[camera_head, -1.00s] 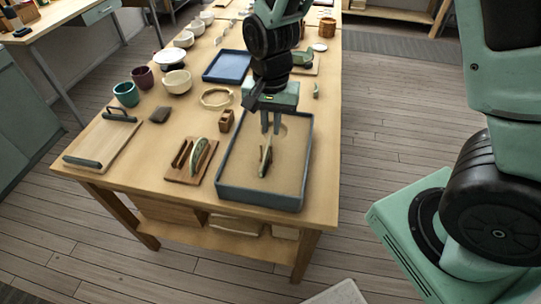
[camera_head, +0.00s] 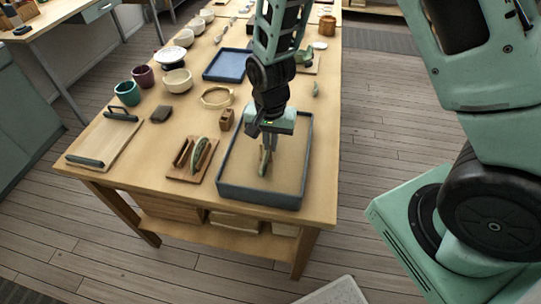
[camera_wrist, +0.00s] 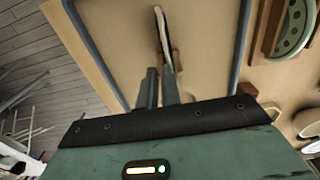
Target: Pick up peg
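I cannot tell for sure which thing is the peg. A thin, pale-edged upright piece with brown wooden parts (camera_head: 263,162) stands in the blue-grey tray (camera_head: 258,198); the wrist view shows this piece edge-on (camera_wrist: 162,35) near the top. My gripper (camera_head: 269,148) points down into the tray at this piece, partly covering it in the head view. In the wrist view my two fingers (camera_wrist: 160,72) are close together, with a narrow gap, at the near end of the piece. Whether they touch or grip it is unclear.
Left of the tray stand a wooden rack with a green-edged piece (camera_head: 192,160) and a small wooden block (camera_head: 227,119). The tray walls surround my gripper.

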